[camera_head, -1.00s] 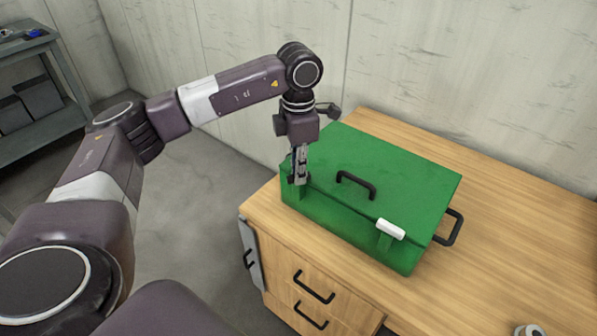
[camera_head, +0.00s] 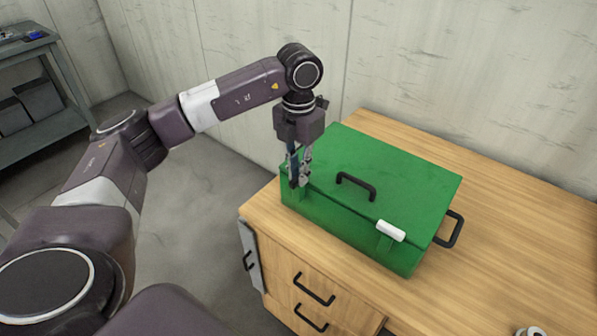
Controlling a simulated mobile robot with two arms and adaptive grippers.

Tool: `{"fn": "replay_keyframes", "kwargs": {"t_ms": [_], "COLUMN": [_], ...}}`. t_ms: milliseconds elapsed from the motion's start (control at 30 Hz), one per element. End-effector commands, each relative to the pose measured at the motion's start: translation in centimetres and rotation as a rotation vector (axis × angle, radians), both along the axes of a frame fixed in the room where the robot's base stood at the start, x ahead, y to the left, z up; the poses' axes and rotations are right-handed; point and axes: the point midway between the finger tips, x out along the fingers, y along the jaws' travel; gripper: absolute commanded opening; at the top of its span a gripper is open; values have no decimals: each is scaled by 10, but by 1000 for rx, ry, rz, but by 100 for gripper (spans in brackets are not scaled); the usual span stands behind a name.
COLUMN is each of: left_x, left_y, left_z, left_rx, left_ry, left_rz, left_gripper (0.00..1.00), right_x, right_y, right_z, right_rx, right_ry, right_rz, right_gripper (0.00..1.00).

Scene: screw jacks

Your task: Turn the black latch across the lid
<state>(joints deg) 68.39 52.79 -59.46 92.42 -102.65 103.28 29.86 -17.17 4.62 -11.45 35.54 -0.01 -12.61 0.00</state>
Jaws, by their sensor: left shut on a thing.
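A green box (camera_head: 350,222) with a closed lid (camera_head: 400,175) sits on a wooden cabinet top. A black handle (camera_head: 357,184) stands on the lid. A white latch (camera_head: 390,230) lies at the lid's front edge, right of the handle. My left gripper (camera_head: 299,182) points down at the lid's front left corner, shut on the black latch there. The latch is mostly hidden between and behind the fingers, so its exact angle is hard to tell. My right gripper is not in view.
The wooden top (camera_head: 510,225) is clear to the right of the box. A black side handle (camera_head: 451,229) sticks out from the box's right end. A metallic object (camera_head: 530,331) is cut off at the lower right. A concrete wall stands behind.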

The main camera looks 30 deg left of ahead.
Motion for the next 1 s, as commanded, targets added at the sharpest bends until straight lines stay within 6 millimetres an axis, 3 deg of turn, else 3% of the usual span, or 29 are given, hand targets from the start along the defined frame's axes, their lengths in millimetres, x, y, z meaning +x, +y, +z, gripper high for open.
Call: {"fn": "replay_keyframes", "kwargs": {"t_ms": [400,433,600,867,1000], "left_x": [1,1,1,0,1], "left_y": [0,0,0,0,0], "left_z": [2,2,1,1,12], "left_rx": [-1,-1,-1,0,-1], "left_ry": [-5,-5,-3,-2,-5], "left_rz": [7,7,6,6,6], "left_gripper": [0,12,29,29,29], "right_x": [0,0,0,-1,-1], "right_y": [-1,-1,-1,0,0], "right_z": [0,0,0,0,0], "right_rx": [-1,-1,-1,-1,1], "right_ry": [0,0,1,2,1], "right_rz": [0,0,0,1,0], "right_gripper": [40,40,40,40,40]}}
